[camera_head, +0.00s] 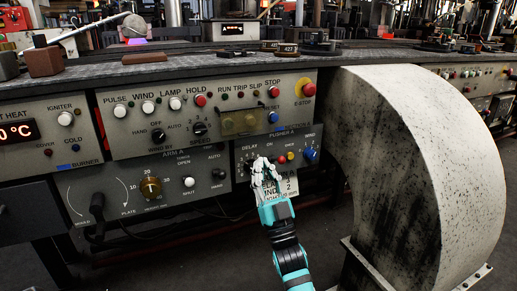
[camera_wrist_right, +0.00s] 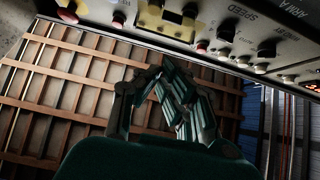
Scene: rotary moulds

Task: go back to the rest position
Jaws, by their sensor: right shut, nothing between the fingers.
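My right gripper (camera_head: 262,170) is in front of the lower PUSHER A panel (camera_head: 300,137) in the head view, its white fingers together and empty. It covers part of that panel and of a label below it. In the right wrist view my right gripper (camera_wrist_right: 165,70) shows dark fingers closed together, a little below the edge of the control panel (camera_wrist_right: 240,40). I cannot tell whether it touches anything. My left gripper is in neither view.
Control panels with buttons, knobs and a red E-stop button (camera_head: 305,88) run along the bench front. A large curved pale metal housing (camera_head: 420,150) stands to the right. The bench top (camera_head: 200,68) carries small blocks. Floor shows below the panels.

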